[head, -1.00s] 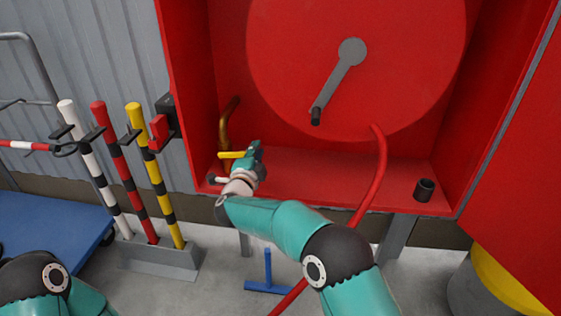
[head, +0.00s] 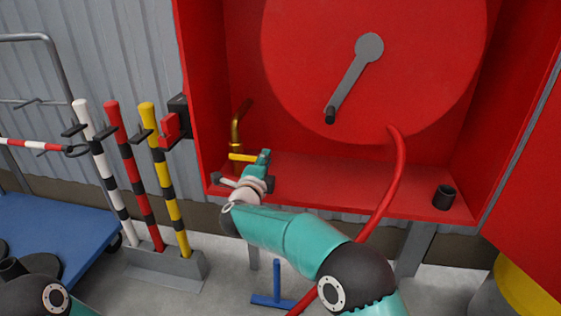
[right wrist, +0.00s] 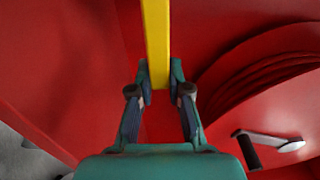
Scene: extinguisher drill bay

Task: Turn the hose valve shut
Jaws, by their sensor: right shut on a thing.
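The hose valve is a brass pipe (head: 237,128) with a yellow lever (head: 241,157), at the left inside the red cabinet. The lever lies about level in the head view. My right gripper (head: 264,159) is at the lever's right end. In the right wrist view the yellow lever (right wrist: 156,40) runs down between the fingertips (right wrist: 159,90), which are shut on it. The lever's gripped end is partly hidden by the gripper in the head view. My left arm shows at the bottom left, but its gripper is not visible.
The red cabinet (head: 330,190) holds a hose reel (head: 440,60) with a grey crank (head: 352,78). A red hose (head: 398,170) hangs over its front edge, right of my gripper. A black cup (head: 444,197) stands on the cabinet floor. Striped posts (head: 130,170) stand to the left.

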